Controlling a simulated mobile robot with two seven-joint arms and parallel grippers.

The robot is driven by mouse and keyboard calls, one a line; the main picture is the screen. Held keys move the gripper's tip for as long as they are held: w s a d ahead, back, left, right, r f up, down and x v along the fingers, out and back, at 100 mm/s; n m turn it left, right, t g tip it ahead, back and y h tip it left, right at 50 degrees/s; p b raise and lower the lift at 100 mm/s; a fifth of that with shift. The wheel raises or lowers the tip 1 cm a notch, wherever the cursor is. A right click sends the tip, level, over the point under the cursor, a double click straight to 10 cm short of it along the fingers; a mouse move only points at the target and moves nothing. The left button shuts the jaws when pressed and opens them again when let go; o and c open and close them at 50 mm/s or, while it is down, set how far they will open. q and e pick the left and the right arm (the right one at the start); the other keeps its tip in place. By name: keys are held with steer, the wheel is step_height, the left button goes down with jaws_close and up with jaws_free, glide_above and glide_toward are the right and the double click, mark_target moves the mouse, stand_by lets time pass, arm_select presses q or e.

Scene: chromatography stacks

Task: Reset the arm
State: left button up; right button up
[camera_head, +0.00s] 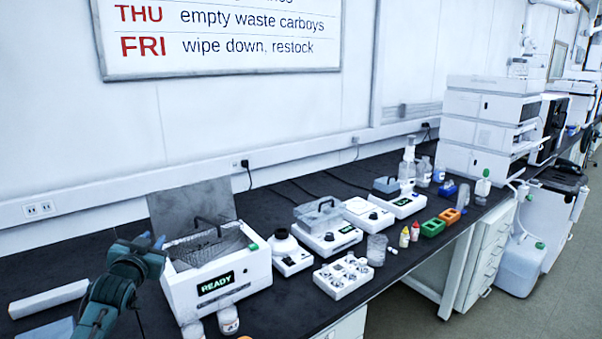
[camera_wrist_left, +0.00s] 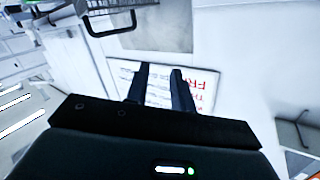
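My left arm comes in from the lower left in the head view. My left gripper (camera_head: 152,241) is in front of the left side of a white bath with a READY display. In the left wrist view, the two dark fingers of my left gripper (camera_wrist_left: 160,72) stand apart with nothing between them, and the whiteboard (camera_wrist_left: 160,90) shows beyond. My right gripper is in neither view.
The white READY bath (camera_head: 215,287) has a raised lid and wire basket. Small instruments, a white vial block (camera_head: 343,277), bottles and an orange rack (camera_head: 449,215) stand to its right. Bare black bench (camera_head: 300,310) shows along the front edge.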

arm_select(q)
steer(key=s+d+f+m+g+h, duration=0.1)
steer(key=s+d+f+g+h, duration=0.1)
steer(key=s+d+f, duration=0.5)
steer(key=s+d+f+g+h, duration=0.1)
steer(key=s+d+f, duration=0.3)
steer(key=s+f, duration=0.55)
steer(key=s+d+f+g, duration=0.1)
steer(key=s+d+f, duration=0.1)
steer(key=s, duration=0.5)
steer(key=s+d+f+g+h, duration=0.1)
steer(key=s+d+f, duration=0.2)
steer(key=s, duration=0.5)
steer(key=s+d+f+g+h, duration=0.1)
steer(key=s+d+f, duration=0.2)
steer(key=s, duration=0.4)
steer(key=shift+s+d+f+n, duration=0.2)
steer(key=shift+d+n, duration=0.1)
steer(key=shift+d, duration=0.5)
steer(key=shift+o, duration=0.4)
